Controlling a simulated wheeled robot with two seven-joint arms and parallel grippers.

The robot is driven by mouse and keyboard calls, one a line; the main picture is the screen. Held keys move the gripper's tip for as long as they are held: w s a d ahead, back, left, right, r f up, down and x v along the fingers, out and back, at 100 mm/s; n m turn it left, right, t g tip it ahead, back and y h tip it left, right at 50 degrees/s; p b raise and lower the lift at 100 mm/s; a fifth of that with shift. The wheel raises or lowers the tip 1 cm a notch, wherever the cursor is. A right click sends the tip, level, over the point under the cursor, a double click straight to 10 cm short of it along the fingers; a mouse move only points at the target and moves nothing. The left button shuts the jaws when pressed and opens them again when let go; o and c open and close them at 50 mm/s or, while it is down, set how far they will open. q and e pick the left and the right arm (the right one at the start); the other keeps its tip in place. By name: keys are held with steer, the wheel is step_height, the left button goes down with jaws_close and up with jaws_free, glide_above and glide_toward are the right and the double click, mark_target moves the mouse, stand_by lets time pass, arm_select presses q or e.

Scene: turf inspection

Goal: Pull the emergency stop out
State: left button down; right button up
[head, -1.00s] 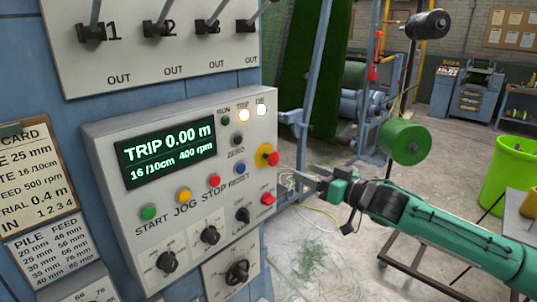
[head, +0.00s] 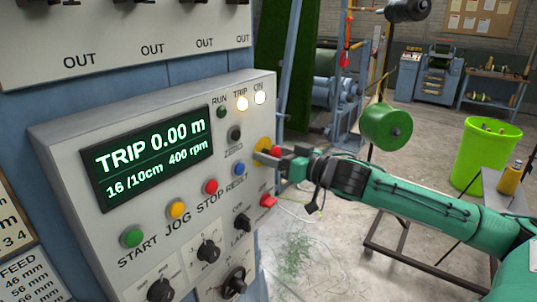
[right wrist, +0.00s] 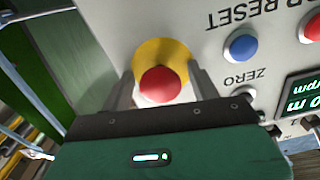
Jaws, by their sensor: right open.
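The emergency stop is a red mushroom button (right wrist: 160,84) on a yellow round plate (right wrist: 176,48), at the right edge of the grey control panel. In the head view its yellow plate (head: 262,144) shows, and the red head is mostly hidden behind my right gripper (head: 268,156). In the right wrist view my right gripper (right wrist: 161,72) is open, with one finger on each side of the red button. Small gaps seem to show between fingers and button. My left gripper is in neither view.
The panel display (head: 148,158) reads TRIP 0.00 m. The blue reset button (head: 239,169) and a red switch (head: 268,201) sit close to the stop.

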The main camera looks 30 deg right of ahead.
steer(key=shift+s+r, duration=0.1)
steer(key=shift+s, duration=0.05)
steer(key=shift+c, duration=0.2)
jaws_close()
steer(key=shift+d+f+b, duration=0.1)
steer(key=shift+f+b, duration=0.15)
steer(key=shift+b, duration=0.05)
steer(key=shift+s+f+b, duration=0.1)
steer(key=shift+s+b, duration=0.2)
steer(key=shift+s+d, duration=0.2)
steer(key=shift+s, duration=0.15)
steer(key=shift+s+r, duration=0.1)
steer(key=shift+r, duration=0.15)
steer(key=shift+o, duration=0.2)
jaws_free()
steer(key=shift+d, duration=0.1)
steer(key=shift+s+f, duration=0.1)
steer(key=shift+s, duration=0.05)
